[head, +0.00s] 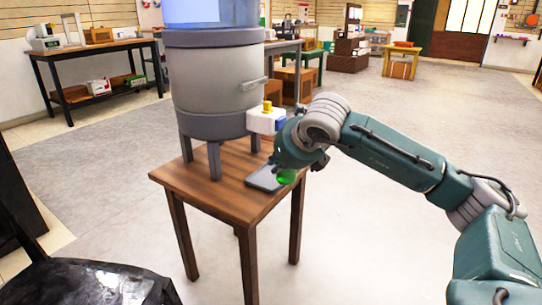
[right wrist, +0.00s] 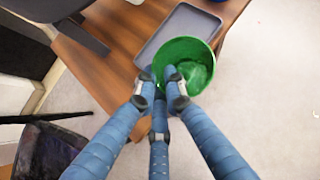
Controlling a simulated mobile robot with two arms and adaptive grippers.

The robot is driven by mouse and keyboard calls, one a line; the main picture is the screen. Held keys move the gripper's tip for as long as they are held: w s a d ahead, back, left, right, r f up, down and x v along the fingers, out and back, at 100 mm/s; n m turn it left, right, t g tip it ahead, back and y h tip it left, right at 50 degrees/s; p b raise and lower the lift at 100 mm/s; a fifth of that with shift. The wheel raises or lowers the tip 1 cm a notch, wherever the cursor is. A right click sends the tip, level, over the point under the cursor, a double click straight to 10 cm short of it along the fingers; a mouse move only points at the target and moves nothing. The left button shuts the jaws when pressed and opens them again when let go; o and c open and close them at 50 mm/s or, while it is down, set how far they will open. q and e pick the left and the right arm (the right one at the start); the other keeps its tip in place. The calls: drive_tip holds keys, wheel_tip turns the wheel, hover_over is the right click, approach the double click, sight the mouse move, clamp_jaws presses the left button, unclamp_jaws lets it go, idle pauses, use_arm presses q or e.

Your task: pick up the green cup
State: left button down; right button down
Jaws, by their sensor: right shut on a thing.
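The green cup (head: 287,176) shows only in part in the head view, below my right gripper (head: 290,168) at the front right of the small wooden table (head: 205,180). In the right wrist view the green cup (right wrist: 187,50) shows its open mouth and inside. The fingers of my right gripper (right wrist: 163,85) are closed on its near rim, with one fingertip inside the cup. The cup is over the corner of a grey tray (right wrist: 172,30); I cannot tell whether it touches the tray. My left gripper is not in view.
A large grey water dispenser (head: 215,95) stands on the small table, close to the left of my right gripper. A black chair or seat (head: 80,280) is at the lower left. A long table (head: 95,50) stands at the back left. The floor (head: 400,130) behind my right arm is clear.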

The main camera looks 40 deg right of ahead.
drive_tip(key=s+a, duration=0.1)
drive_tip(key=s, duration=0.7)
drive_tip(key=shift+s+a, duration=0.3)
idle(0.7)
